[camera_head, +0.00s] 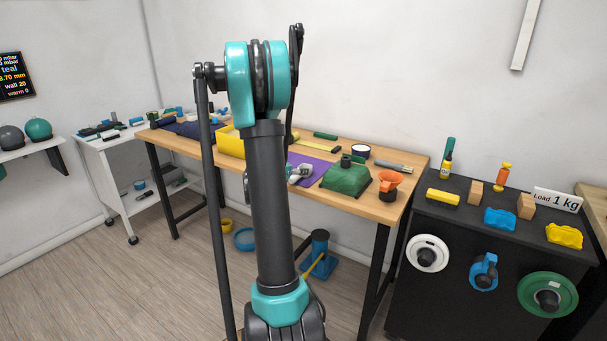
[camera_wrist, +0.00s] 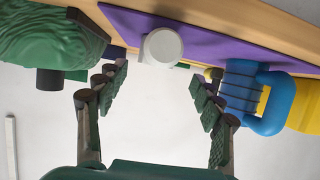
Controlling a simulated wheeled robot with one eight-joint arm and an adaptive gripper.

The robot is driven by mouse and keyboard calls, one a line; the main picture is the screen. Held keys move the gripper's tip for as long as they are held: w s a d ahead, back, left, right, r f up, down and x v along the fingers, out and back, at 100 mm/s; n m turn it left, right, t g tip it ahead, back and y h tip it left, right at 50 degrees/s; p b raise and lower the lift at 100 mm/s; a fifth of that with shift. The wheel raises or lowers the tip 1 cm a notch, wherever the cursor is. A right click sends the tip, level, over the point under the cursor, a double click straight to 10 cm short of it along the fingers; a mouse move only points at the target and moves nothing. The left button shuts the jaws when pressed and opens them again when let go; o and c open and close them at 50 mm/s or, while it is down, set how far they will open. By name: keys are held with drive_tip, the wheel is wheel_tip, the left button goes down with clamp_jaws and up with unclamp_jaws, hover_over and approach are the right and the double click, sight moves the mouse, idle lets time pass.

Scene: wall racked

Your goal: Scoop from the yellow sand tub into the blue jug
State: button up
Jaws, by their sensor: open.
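The yellow tub (camera_head: 231,143) stands on the wooden table, partly hidden behind my arm; its contents do not show. A yellow piece at the right edge of the wrist view (camera_wrist: 306,106) looks like part of it. A blue jug-like vessel with a loop handle (camera_wrist: 256,92) is in front of that yellow piece in the wrist view. I cannot make it out on the table in the head view. My gripper (camera_wrist: 160,77) is open and empty. A white round-ended object (camera_wrist: 162,46) shows beyond and between its fingers, against the purple mat. I see no clear scoop.
The wooden table (camera_head: 400,207) also bears a green lumpy block (camera_head: 346,178), an orange funnel-like piece (camera_head: 388,181) and the purple mat (camera_head: 312,158). The green block is left of my fingers in the wrist view (camera_wrist: 45,40). A black cabinet (camera_head: 415,300) stands to the right.

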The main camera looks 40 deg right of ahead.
sight(304, 167)
drive_tip(key=shift+s+x, duration=0.1)
drive_tip(key=shift+x, duration=1.35)
drive_tip(key=shift+s+x, duration=0.15)
drive_tip(key=shift+x, duration=1.25)
drive_tip(key=shift+d+r, duration=0.1)
drive_tip(key=shift+d, duration=0.05)
drive_tip(key=shift+c, duration=0.4)
drive_tip(key=c, duration=1.2)
drive_tip(key=shift+r, duration=0.2)
